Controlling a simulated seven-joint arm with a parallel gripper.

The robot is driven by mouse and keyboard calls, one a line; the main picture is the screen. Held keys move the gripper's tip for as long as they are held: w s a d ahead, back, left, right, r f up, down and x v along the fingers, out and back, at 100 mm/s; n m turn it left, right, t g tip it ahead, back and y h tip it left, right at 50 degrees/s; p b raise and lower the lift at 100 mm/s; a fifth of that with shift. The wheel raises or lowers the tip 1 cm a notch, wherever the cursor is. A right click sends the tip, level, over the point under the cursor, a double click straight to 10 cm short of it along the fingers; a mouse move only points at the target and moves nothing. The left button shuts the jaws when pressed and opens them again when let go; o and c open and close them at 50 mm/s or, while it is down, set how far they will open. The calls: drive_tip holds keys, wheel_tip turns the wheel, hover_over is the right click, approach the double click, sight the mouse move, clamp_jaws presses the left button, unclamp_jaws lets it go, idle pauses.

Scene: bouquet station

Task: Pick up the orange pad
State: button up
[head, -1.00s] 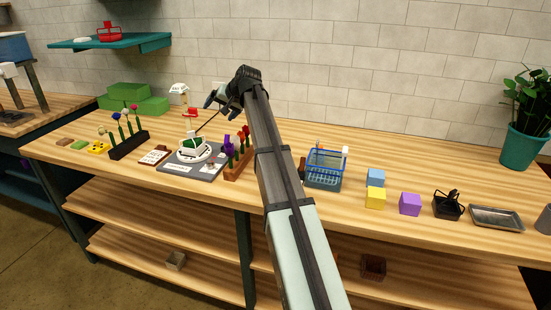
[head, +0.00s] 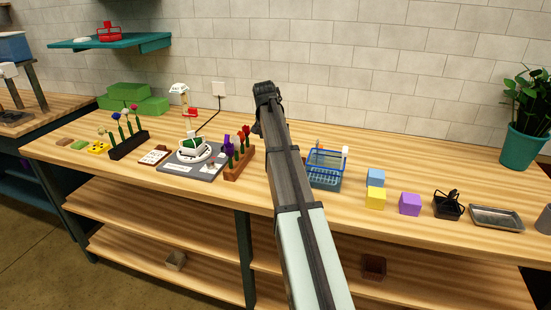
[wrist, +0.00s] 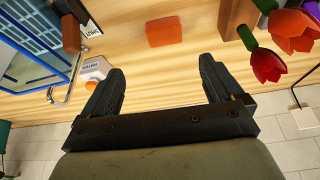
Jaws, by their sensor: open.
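The orange pad (wrist: 164,31) lies on the wooden table near the top middle of the wrist view. My gripper (wrist: 161,66) is open and empty, its two dark fingers spread, with the pad beyond the gap between the fingertips. No contact with the pad shows. In the head view my arm covers the area between the flower rack and the blue basket, so the pad is not visible there and the fingers are hidden.
Red tulips (wrist: 268,65) stand close by my right-hand finger in the wrist view. A blue wire basket (wrist: 35,35) and a white-and-orange labelled item (wrist: 95,70) are on the left. Coloured cubes (head: 410,204) stand farther right on the table.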

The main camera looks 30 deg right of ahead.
drive_tip(key=x, duration=0.5)
drive_tip(key=shift+f, duration=0.1)
drive_tip(key=shift+w+d+f, duration=0.1)
drive_tip(key=shift+w+f, duration=0.15)
drive_tip(key=shift+f, duration=0.45)
drive_tip(key=shift+w+f, duration=0.2)
drive_tip(key=shift+f, duration=0.5)
drive_tip(key=shift+w+d+f, duration=0.1)
drive_tip(key=shift+w+f, duration=0.15)
drive_tip(key=shift+f, duration=0.45)
drive_tip(key=shift+w+d+f, duration=0.15)
drive_tip(key=shift+f, duration=0.3)
drive_tip(key=c, duration=1.1)
drive_tip(key=shift+c, duration=0.2)
drive_tip(key=shift+r, duration=0.15)
wheel_tip(320, 180, up, 10)
